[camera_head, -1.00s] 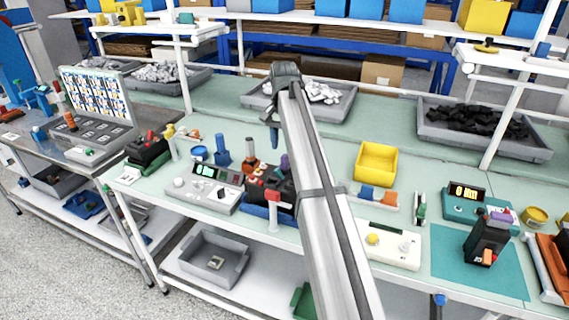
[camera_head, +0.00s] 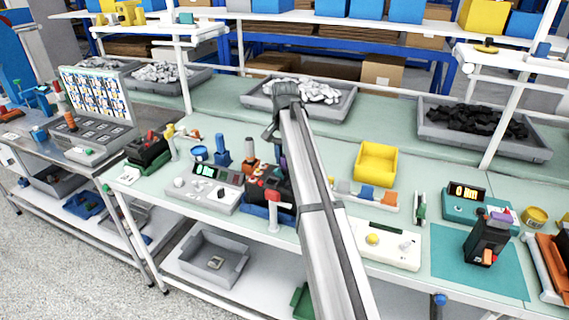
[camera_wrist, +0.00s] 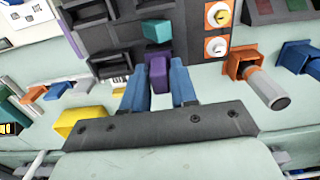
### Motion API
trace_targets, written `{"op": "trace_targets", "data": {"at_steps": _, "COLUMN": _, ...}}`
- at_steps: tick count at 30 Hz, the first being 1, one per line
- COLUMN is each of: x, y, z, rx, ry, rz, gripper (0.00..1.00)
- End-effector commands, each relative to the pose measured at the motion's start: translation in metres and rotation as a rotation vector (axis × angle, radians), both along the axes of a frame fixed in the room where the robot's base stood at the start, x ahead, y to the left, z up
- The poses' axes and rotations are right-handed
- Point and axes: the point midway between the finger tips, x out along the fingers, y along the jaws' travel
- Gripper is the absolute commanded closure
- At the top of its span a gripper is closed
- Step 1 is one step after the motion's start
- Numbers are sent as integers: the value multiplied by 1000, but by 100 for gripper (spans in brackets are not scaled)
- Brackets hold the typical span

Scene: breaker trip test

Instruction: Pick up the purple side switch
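The purple side switch (camera_wrist: 158,72) shows in the wrist view at the edge of a dark block (camera_wrist: 112,38). My gripper (camera_wrist: 160,82) has its two blue fingers on either side of the switch, very close to it. I cannot tell whether they press on it. In the head view the gripper's fingers are mostly hidden behind my own arm, above the dark block with red and orange parts (camera_head: 256,186). The switch itself is largely hidden there.
A grey device with a green display (camera_head: 208,186) stands left of the block. A red-topped post (camera_head: 273,208) stands in front of it. A yellow bin (camera_head: 376,164) is to the right. A black breaker (camera_head: 487,240) stands on a teal mat (camera_head: 450,265) farther right.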

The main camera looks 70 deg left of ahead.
Motion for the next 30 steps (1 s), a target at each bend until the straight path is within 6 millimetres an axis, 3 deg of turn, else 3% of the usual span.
{"op": "trace_targets", "data": {"at_steps": 8, "x": 0, "y": 0, "z": 0, "rx": 0, "ry": 0, "rz": 0, "gripper": 100}}
{"op": "trace_targets", "data": {"at_steps": 19, "x": 0, "y": 0, "z": 5, "rx": 1, "ry": -1, "rz": 0, "gripper": 100}}
{"op": "trace_targets", "data": {"at_steps": 30, "x": 0, "y": 2, "z": 63, "rx": 1, "ry": -1, "rz": 1, "gripper": 100}}
